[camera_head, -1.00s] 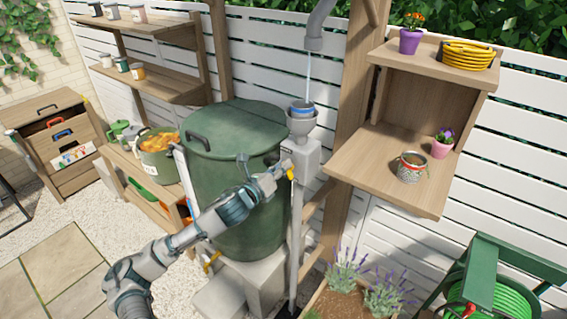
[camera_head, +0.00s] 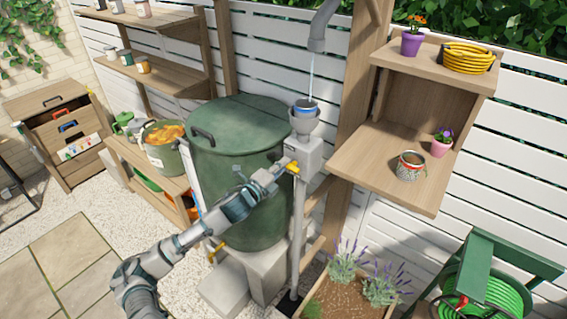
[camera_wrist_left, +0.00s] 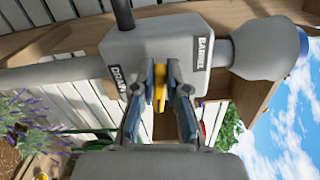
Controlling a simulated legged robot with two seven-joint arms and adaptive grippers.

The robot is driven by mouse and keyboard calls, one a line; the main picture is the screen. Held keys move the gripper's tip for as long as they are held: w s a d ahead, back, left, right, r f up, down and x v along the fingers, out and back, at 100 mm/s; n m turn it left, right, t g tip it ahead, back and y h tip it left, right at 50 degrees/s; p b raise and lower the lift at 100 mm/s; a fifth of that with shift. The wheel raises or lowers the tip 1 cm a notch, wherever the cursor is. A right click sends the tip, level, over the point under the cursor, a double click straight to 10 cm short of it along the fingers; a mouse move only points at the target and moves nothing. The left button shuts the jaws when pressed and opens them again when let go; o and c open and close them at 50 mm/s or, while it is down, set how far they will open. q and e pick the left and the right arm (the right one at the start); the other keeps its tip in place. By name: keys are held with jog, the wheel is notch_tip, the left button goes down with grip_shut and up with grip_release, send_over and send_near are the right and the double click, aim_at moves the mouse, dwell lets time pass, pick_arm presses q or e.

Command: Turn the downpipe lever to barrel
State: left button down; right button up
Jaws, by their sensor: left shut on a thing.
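The grey diverter box (camera_head: 309,156) sits on the downpipe below a grey funnel (camera_head: 304,124). Its yellow lever (camera_head: 293,167) is on the front. My left gripper (camera_head: 285,166) is shut on the lever. In the left wrist view the lever (camera_wrist_left: 160,88) stands between the two fingers (camera_wrist_left: 159,97), which partly hide it. The box (camera_wrist_left: 160,42) there carries a BARREL label (camera_wrist_left: 203,50) towards the funnel and a second label (camera_wrist_left: 120,82), apparently DOWN, towards the lower pipe. The lever lies crosswise between the labels. My right gripper is not in view.
The green lidded barrel (camera_head: 235,165) stands left of the box, behind my left arm. A wooden shelf (camera_head: 385,180) with a tin (camera_head: 410,165) is at the right. A planter with lavender (camera_head: 345,262) is below. Water falls into the funnel from the spout (camera_head: 318,40).

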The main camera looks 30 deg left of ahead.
pick_arm(q)
jog(key=shift+a+f+n+p, duration=0.1)
jog(key=shift+f+n+p, duration=0.25)
jog(key=shift+n, duration=0.65)
jog(key=shift+f, duration=0.1)
jog(key=c, duration=1.2)
grip_release()
jog(key=shift+a, duration=0.1)
jog(key=shift+a, duration=0.1)
jog(key=shift+s+a, duration=0.15)
jog(key=shift+s, duration=1.85)
jog(key=shift+s+a, duration=0.2)
jog(key=shift+s, duration=1.75)
jog(key=shift+s+a, duration=0.15)
jog(key=shift+s, duration=1.85)
